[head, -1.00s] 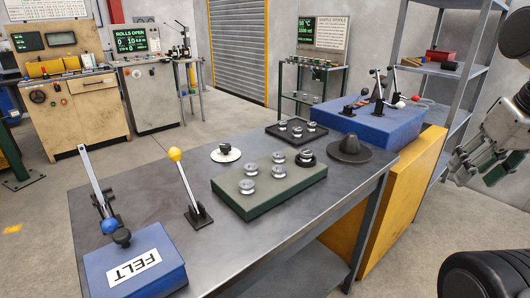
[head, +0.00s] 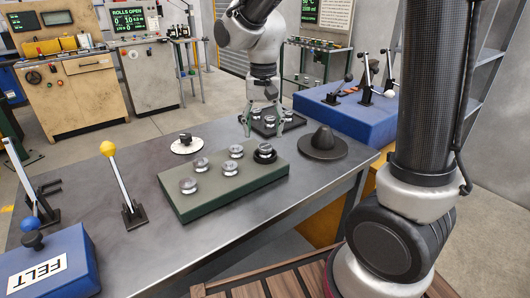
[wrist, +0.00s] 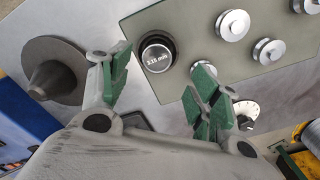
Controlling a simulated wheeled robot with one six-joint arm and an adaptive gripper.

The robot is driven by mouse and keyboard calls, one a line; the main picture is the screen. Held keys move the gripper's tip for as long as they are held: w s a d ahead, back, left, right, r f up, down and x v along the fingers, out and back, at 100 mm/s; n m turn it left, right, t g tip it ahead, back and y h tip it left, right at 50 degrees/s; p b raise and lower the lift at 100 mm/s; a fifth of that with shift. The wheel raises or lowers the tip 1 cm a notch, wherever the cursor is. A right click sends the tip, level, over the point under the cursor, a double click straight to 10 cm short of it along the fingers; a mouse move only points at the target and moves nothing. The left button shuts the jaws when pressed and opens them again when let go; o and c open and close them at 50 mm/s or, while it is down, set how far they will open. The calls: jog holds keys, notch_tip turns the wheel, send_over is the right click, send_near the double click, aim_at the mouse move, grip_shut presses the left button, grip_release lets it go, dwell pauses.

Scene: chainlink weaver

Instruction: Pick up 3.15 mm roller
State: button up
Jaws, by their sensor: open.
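My gripper (head: 265,122) is open and empty, above and beyond that corner. In the wrist view my gripper (wrist: 160,85) has its green-padded fingers spread wide, with the marked roller ahead between and beyond them. Nothing touches the roller.
Several silver rollers (head: 188,186) stand on the green block (head: 220,205). A dark cone (head: 322,143) stands to the right. A white dial (head: 186,146) and a yellow-knobbed lever (head: 125,185) are to the left.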

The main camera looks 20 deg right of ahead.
aim_at(265, 146)
jog(key=f, duration=0.5)
jog(key=shift+s+d+f, duration=0.15)
jog(key=shift+d+f, duration=0.05)
jog(key=shift+f, duration=0.1)
jog(key=shift+r, duration=0.1)
jog(key=c, duration=1.4)
